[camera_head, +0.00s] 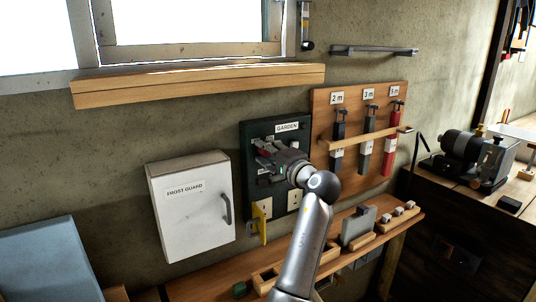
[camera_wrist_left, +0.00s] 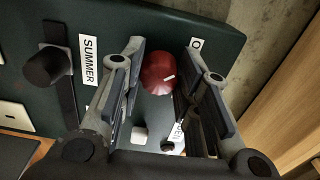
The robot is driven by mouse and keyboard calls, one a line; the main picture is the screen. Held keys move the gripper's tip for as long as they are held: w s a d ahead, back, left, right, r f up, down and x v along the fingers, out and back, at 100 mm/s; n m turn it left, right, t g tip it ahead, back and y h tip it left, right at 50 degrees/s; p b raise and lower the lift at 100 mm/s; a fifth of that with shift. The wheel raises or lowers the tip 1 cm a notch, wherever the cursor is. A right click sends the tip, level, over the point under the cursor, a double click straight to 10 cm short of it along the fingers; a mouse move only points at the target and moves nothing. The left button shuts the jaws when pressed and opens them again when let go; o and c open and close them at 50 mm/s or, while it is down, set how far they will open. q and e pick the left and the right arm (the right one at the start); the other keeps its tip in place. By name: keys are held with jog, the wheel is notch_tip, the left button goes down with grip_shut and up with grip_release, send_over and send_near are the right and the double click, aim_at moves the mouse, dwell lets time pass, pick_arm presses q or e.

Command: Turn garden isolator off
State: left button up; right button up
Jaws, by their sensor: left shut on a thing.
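The dark green panel labelled GARDEN (camera_head: 250,131) is on the wall in the head view. My left gripper (camera_head: 268,158) is at its front and hides most of its controls. In the left wrist view, a round red knob (camera_wrist_left: 157,72) with a short white mark sits between the fingers of my left gripper (camera_wrist_left: 155,88), which is shut on it. My right gripper is not in view.
A black knob (camera_wrist_left: 47,66) beside a SUMMER label (camera_wrist_left: 88,60) is on the panel's left. A white FROST GUARD box (camera_head: 190,215) hangs to the left in the head view. A wooden tool board (camera_head: 350,97) is to the right. A shelf (camera_head: 205,288) runs below.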

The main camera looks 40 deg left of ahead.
pick_arm(q)
jog(key=shift+f, duration=0.1)
jog(key=o, duration=1)
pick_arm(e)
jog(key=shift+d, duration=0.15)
pick_arm(q)
jog(key=v, duration=1.2)
